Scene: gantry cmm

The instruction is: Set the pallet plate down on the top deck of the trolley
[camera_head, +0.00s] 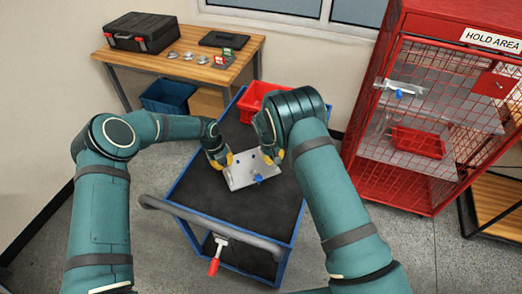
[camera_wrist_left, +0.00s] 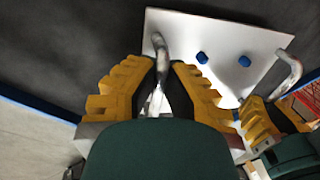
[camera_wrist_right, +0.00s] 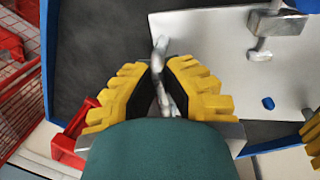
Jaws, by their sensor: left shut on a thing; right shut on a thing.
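The pallet plate (camera_head: 243,178) is a pale metal plate with blue knobs and a bar handle at each side. It is over the dark top deck of the blue-framed trolley (camera_head: 200,190); I cannot tell whether it touches the deck. My left gripper (camera_head: 222,160) is shut on one handle, seen between its yellow fingers in the left wrist view (camera_wrist_left: 160,75). My right gripper (camera_head: 270,156) is shut on the other handle, seen in the right wrist view (camera_wrist_right: 160,75). The plate (camera_wrist_right: 205,55) carries a small metal clamp in the right wrist view.
A red bin (camera_head: 258,98) stands at the far end of the trolley deck. The trolley's grey push handle (camera_head: 210,222) is at the near end. A red mesh cage (camera_head: 430,110) stands to the right. A wooden bench (camera_head: 170,64) with a black case is behind left.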

